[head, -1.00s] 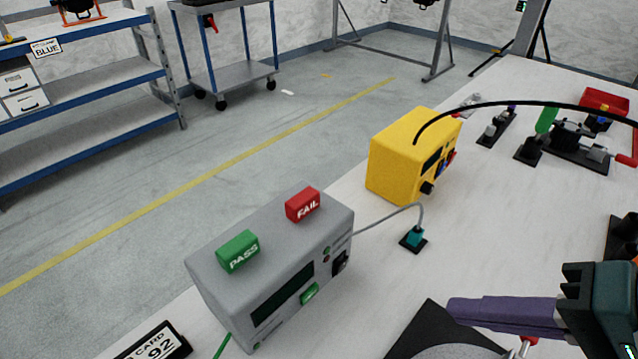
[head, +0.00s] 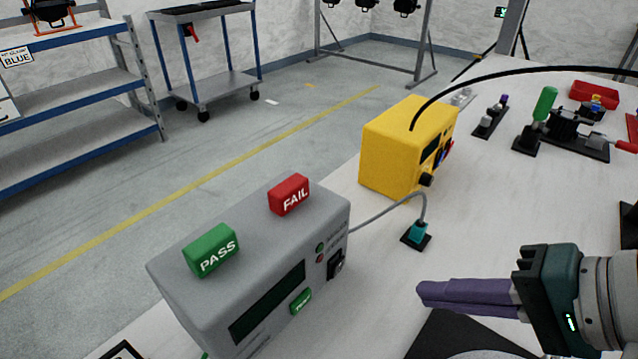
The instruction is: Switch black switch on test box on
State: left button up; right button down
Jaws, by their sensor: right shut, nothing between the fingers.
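The grey test box (head: 190,290) stands on the white bench at the lower left. A green PASS block (head: 211,250) and a red FAIL block (head: 289,195) sit on its top. Its front has a dark display, a green button (head: 301,301), two small lights and the black switch (head: 336,264) at the right end. The switch is too small to tell its position. My right gripper (head: 424,293) is to the right of the switch, apart from it. Its purple fingers are shut, empty, and point left towards the box. My left gripper is not in view.
A yellow device (head: 395,150) with a black cable stands behind the box. A teal connector (head: 417,233) on a black base sits between them, with a grey cable. A green-handled clamp (head: 540,110) and a red tray (head: 594,94) are at the far right. Bench between gripper and box is clear.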

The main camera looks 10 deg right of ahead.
aim_at(337, 266)
jog(key=b+x, duration=0.2)
jog(key=x, duration=0.5)
jog(key=shift+w+a+f, duration=0.15)
jog(key=shift+a+f, duration=0.05)
jog(key=shift+f, duration=0.1)
jog(key=w+a, duration=0.2)
jog(key=shift+w+r, duration=0.25)
jog(key=shift+w, duration=0.1)
jog(key=shift+w+a, duration=0.25)
jog(key=shift+w, duration=0.05)
jog(key=shift+r, duration=0.1)
jog(key=shift+w+a+r+g+p, duration=0.25)
jog(key=shift+r+p, duration=0.25)
jog(key=shift+p, duration=0.7)
jog(key=shift+w+f+h, duration=0.1)
jog(key=shift+f+h, duration=0.2)
jog(key=shift+f, duration=0.05)
